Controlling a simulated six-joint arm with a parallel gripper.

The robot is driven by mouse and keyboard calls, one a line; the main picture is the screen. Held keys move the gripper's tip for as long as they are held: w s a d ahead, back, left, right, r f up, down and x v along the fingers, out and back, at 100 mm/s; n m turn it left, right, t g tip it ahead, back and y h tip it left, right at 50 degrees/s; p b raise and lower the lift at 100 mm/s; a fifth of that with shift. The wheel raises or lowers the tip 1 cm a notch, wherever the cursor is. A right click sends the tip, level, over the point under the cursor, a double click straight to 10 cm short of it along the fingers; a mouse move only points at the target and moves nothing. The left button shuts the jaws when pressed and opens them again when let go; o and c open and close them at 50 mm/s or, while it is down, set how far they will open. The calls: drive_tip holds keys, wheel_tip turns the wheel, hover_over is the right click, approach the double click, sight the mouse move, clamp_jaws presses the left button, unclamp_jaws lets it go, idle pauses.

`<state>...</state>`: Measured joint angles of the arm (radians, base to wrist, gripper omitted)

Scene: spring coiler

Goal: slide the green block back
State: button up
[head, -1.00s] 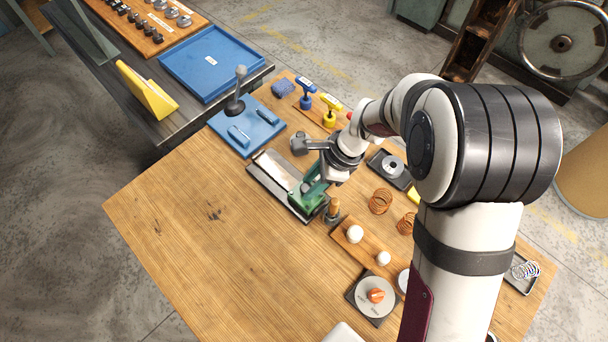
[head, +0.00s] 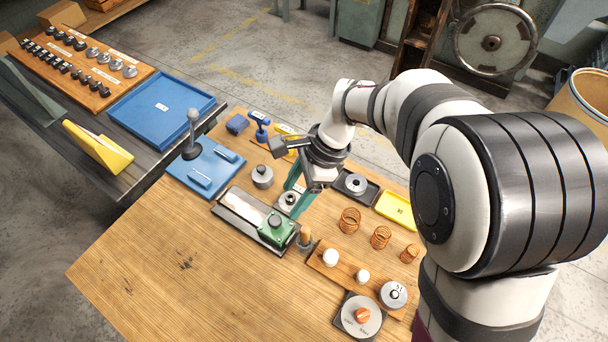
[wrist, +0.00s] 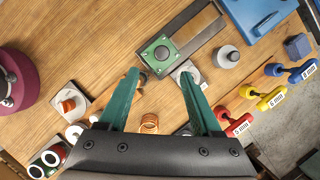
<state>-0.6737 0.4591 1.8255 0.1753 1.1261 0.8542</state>
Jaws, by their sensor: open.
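The green block (head: 276,230), with a dark round knob on top, sits at the front right end of a dark-framed slide track (head: 228,213). The track's pale bed lies bare to the left of the block. In the wrist view the green block (wrist: 158,52) shows beyond the fingertips at the track's lower end. My gripper (head: 294,200) has two green fingers and is open and empty, beside the block on its far side and apart from it.
A small pale plate with a round fitting (wrist: 187,75) lies near the fingers. A wooden peg (head: 305,236) stands right beside the block. A grey knobbed weight (head: 262,176) and a blue lever base (head: 205,170) lie behind. Copper coils (head: 349,220) stand right. The front left tabletop is clear.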

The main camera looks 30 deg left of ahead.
drive_tip(key=v, duration=0.6)
drive_tip(key=shift+r, duration=0.4)
drive_tip(key=shift+w+d, duration=0.1)
drive_tip(key=shift+d, duration=0.05)
drive_tip(key=s+d+r+n+t, duration=0.1)
drive_tip(key=s+d+r+t, duration=0.15)
drive_tip(key=d, duration=1.05)
drive_tip(key=s+d+f+n+h, duration=0.1)
drive_tip(key=s+d+n, duration=0.1)
drive_tip(key=s+d, duration=0.9)
drive_tip(key=shift+d+f, duration=0.35)
drive_tip(key=shift+d, duration=0.25)
drive_tip(key=shift+t, duration=0.25)
